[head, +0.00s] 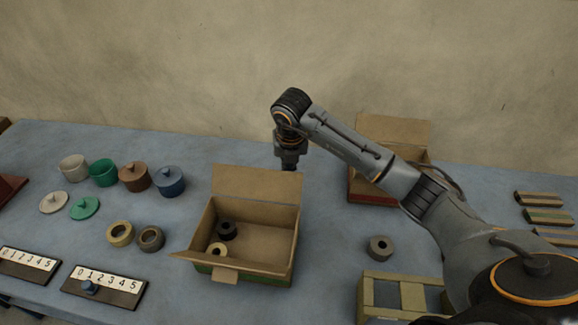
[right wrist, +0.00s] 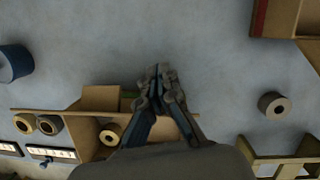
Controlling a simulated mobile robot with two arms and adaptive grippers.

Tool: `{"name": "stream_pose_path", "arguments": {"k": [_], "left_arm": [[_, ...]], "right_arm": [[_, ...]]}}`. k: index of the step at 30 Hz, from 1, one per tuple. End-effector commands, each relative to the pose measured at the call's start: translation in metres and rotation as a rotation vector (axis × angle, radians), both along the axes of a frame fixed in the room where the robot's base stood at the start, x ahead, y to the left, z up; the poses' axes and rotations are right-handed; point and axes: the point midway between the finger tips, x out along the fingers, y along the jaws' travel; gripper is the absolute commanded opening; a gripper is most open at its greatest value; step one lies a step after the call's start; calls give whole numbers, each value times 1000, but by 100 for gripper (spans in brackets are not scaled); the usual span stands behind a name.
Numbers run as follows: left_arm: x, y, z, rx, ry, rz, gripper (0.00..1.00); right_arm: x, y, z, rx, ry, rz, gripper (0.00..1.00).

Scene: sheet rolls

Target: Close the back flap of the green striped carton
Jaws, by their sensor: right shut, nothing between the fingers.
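The green striped carton (head: 247,269) stands open on the table, with a dark roll (head: 227,230) and a cream roll (head: 217,249) inside. Its back flap (head: 255,186) stands up, leaning away from the opening. A left flap and a small front flap fold outward. My right gripper (head: 289,166) is shut and empty, behind the back flap near its right end, apart from it as far as I can tell. In the right wrist view, the shut fingers (right wrist: 160,75) point past the carton's back edge and partly hide the carton (right wrist: 62,112). My left gripper is out of view.
A red striped carton (head: 372,196) stands open behind my right arm. A grey roll (head: 380,247) and a wooden frame (head: 367,293) lie to the right.

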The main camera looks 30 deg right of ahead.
Motion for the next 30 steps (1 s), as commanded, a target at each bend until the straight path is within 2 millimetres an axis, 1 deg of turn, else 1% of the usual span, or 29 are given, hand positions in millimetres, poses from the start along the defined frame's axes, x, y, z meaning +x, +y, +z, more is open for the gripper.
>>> {"name": "stream_pose_path", "arguments": {"k": [16, 30], "left_arm": [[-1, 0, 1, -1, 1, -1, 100], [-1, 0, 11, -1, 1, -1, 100]], "right_arm": [[-1, 1, 1, 0, 0, 0, 0], [-23, 17, 4, 0, 0, 1, 0]]}}
